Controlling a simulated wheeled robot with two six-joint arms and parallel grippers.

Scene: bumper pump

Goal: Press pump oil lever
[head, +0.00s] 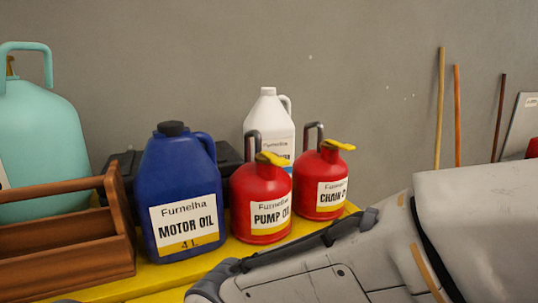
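The red pump oil can (262,203) stands upright on the yellow shelf. It carries a white "PUMP OIL" label, a yellow lever (272,158) on top and a dark curved spout or handle (252,143). The lever's near end points to the right. A grey link of my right arm (320,285) crosses the lower right in front of the cans and hides part of the shelf. I see no fingertips of either gripper, and nothing is seen touching the pump oil can.
A similar red chain oil can (320,185) stands just right, with a white jug (268,120) behind. A blue motor oil jug (182,195) is close on the left. A wooden tool caddy (75,255) and teal container (40,140) stand farther left. The yellow shelf (170,277) is crowded.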

